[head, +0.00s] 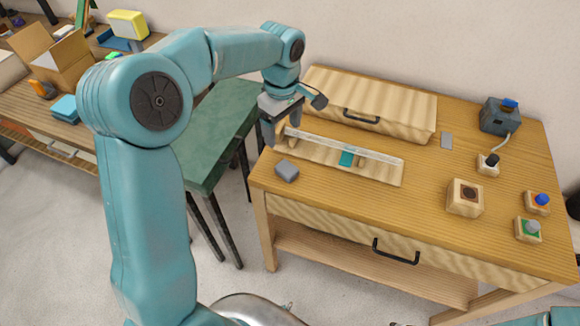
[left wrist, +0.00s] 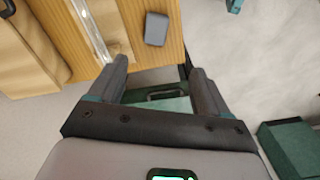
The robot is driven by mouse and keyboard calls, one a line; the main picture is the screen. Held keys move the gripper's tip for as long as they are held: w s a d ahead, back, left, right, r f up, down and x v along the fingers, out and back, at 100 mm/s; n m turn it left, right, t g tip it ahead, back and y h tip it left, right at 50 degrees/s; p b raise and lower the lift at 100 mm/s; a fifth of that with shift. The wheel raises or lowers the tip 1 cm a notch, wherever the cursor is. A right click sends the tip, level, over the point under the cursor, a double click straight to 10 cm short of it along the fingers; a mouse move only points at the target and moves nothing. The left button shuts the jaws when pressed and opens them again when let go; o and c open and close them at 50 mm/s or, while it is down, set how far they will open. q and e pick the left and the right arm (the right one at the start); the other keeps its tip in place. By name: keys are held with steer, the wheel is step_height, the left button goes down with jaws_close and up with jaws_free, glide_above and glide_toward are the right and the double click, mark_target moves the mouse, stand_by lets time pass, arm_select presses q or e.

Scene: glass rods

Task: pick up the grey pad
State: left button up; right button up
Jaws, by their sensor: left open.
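The grey pad (head: 287,171) is a small dark grey block lying on the wooden table near its left front corner. It also shows in the left wrist view (left wrist: 157,29), on the wood near the table's edge, beyond the fingertips. My left gripper (head: 282,122) hangs above the table's left side, up and to the left of the pad in the head view, apart from it. Its two fingers (left wrist: 158,72) are apart with nothing between them. My right gripper is not in view.
A glass rod (head: 345,145) with a teal piece lies on a wooden holder (head: 388,173) right of the pad. A wooden box (head: 375,98) stands behind. Button blocks (head: 465,197) are at the right. A green table (head: 215,125) stands to the left.

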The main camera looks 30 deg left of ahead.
arm_select(q)
glide_above(287, 168)
step_height(287, 168, down, 5)
steer(key=f, duration=0.2)
steer(key=s+f, duration=0.1)
steer(key=f, duration=0.1)
steer(key=shift+a+f+p, duration=0.1)
steer(key=shift+a+p, duration=0.15)
steer(key=shift+p, duration=0.15)
steer(key=shift+d+f, duration=0.15)
steer(key=shift+f, duration=0.25)
steer(key=shift+w+f, duration=0.15)
steer(key=shift+f, duration=0.1)
steer(key=f, duration=0.1)
steer(key=f+p, duration=0.1)
steer(key=f, duration=0.1)
steer(key=shift+w+f+p, duration=0.25)
steer(key=shift+f+p, duration=0.1)
steer(key=shift+f, duration=0.45)
steer(key=shift+w+d+f, duration=0.1)
steer(key=shift+w+f, duration=0.05)
steer(key=shift+f, duration=0.15)
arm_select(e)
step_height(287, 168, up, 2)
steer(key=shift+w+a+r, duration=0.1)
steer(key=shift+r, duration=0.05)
